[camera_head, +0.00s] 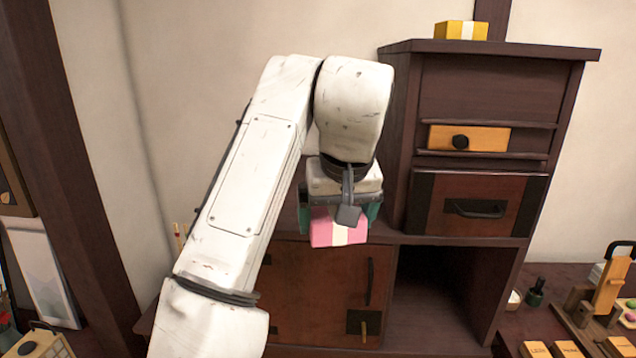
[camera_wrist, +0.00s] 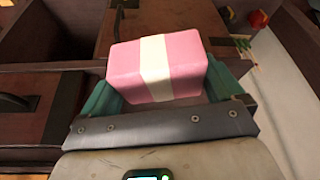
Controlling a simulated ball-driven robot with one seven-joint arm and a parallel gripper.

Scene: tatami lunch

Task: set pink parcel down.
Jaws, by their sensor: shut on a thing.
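The pink parcel (camera_head: 324,229) has a white band and hangs in front of the dark wooden cabinet in the head view. My gripper (camera_head: 341,222) is shut on it, with green pads at its left and right sides. In the wrist view the pink parcel (camera_wrist: 128,72) fills the space between the green fingers of my gripper (camera_wrist: 165,85). My arm hides part of the cabinet top behind the parcel. I cannot tell whether the parcel touches a surface.
A yellow parcel (camera_head: 461,30) with a pale band sits on top of the cabinet (camera_head: 490,92). Below are a small drawer (camera_head: 485,138), a larger drawer (camera_head: 500,205), a closed door (camera_head: 318,300) and an open dark compartment (camera_head: 440,285). Small items stand at the lower right.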

